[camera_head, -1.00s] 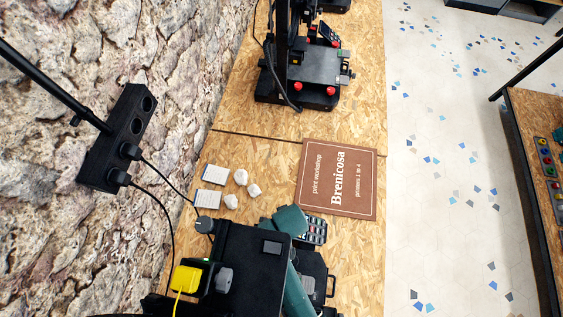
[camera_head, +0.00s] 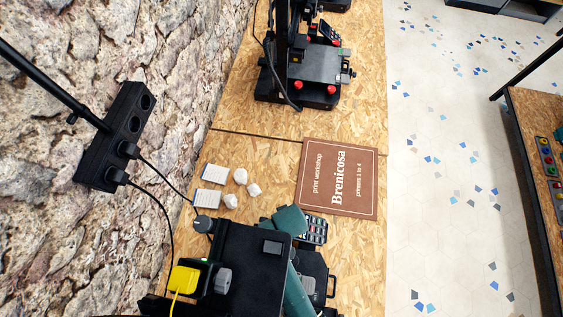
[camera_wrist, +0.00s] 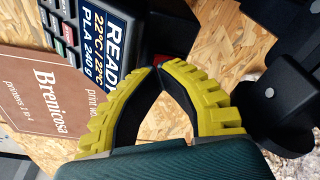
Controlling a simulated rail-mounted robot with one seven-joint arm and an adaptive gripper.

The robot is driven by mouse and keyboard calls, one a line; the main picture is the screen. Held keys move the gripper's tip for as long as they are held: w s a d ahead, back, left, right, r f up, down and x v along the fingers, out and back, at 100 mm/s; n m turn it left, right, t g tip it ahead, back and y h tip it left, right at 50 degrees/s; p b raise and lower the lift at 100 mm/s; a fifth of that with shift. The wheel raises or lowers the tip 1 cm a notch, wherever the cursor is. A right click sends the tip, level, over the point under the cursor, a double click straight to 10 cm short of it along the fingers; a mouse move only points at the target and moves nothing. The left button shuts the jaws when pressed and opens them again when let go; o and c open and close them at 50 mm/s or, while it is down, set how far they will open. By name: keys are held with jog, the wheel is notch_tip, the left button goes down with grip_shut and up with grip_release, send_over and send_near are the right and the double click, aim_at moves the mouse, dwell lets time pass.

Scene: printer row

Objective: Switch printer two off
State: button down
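In the wrist view my gripper (camera_wrist: 157,68) has its two yellow-and-black fingers drawn together at the tips, with nothing seen between them. A small red part (camera_wrist: 176,60) shows just beyond the tips; I cannot tell whether they touch it. Beside them is a printer's control panel (camera_wrist: 108,42), its display reading READY, 22°C/22°C, PLA 240 g, with a keypad. In the head view this near black printer (camera_head: 255,250) fills the bottom, its keypad (camera_head: 315,230) partly covered by my teal arm. My fingertips are hidden there. No printer number is legible.
A second black printer (camera_head: 312,70) with red knobs stands farther along the wooden bench (camera_head: 265,150). A brown Brenicosa sign (camera_head: 339,178), small cards (camera_head: 212,174) and several white lumps (camera_head: 241,177) lie between them. A power strip (camera_head: 116,135) hangs along the stone wall, with cables hanging from it.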

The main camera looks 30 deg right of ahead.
jog(key=shift+s+f, duration=0.15)
jog(key=shift+f, duration=0.35)
notch_tip(320, 180, up, 3)
jog(key=shift+s+f+p, duration=0.1)
jog(key=shift+f+p, duration=0.1)
jog(key=shift+p, duration=1)
notch_tip(320, 180, up, 5)
jog(key=p, duration=0.5)
jog(key=shift+f, duration=0.15)
